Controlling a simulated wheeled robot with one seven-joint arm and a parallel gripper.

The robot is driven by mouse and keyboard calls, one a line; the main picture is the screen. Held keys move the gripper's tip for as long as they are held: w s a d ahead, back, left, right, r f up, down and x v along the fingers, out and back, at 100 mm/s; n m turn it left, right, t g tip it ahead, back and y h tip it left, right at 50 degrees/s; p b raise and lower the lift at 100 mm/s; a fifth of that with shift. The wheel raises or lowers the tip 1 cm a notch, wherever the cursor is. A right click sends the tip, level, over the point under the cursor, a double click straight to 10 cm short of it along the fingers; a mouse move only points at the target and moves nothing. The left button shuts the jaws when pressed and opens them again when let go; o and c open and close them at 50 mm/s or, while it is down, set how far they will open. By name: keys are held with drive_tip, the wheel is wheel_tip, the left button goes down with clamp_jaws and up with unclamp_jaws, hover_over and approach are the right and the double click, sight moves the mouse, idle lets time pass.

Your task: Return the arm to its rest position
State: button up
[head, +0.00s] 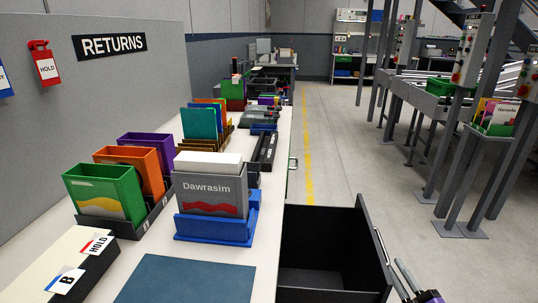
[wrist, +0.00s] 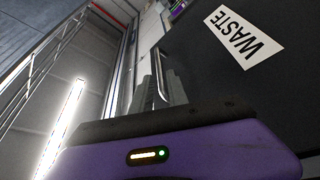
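Part of my arm's end, with grey bars and a purple piece, shows at the bottom right edge of the head view, where my gripper (head: 406,278) is just right of the open drawer's front. It appears apart from the drawer handle (head: 382,247). In the wrist view a purple housing with a lit green indicator fills the bottom. Behind it is a dark panel with a white WASTE label (wrist: 244,36) and a metal handle (wrist: 160,76).
The black drawer (head: 362,236) stands pulled out from the bench (head: 276,170), and its visible inside looks empty. A blue holder (head: 215,228) with a grey Dawrasim box (head: 210,190) and several colored bins stand on the bench. The aisle floor (head: 335,150) to the right is clear.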

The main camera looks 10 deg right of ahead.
drive_tip(key=s+d+r+m+t+h, duration=0.1)
drive_tip(key=s+d+r+m+h, duration=0.1)
drive_tip(key=s+r+m+h, duration=0.3)
drive_tip(key=s+a+r+m+g+y+p, duration=0.1)
drive_tip(key=s+a+r+m+g+p, duration=0.1)
drive_tip(key=s+a, duration=0.6)
drive_tip(key=s+a+r+m+g+y+p, duration=0.2)
drive_tip(key=s+a+r+p, duration=0.2)
drive_tip(key=s+a, duration=0.5)
drive_tip(key=s+a+r+m+g+y+p, duration=0.1)
drive_tip(key=s+a+r, duration=0.4)
drive_tip(key=s, duration=1.2)
drive_tip(key=shift+s+a+r+m+g+y+p, duration=0.25)
drive_tip(key=shift+a+m+g+p, duration=0.65)
drive_tip(key=shift+a, duration=1.3)
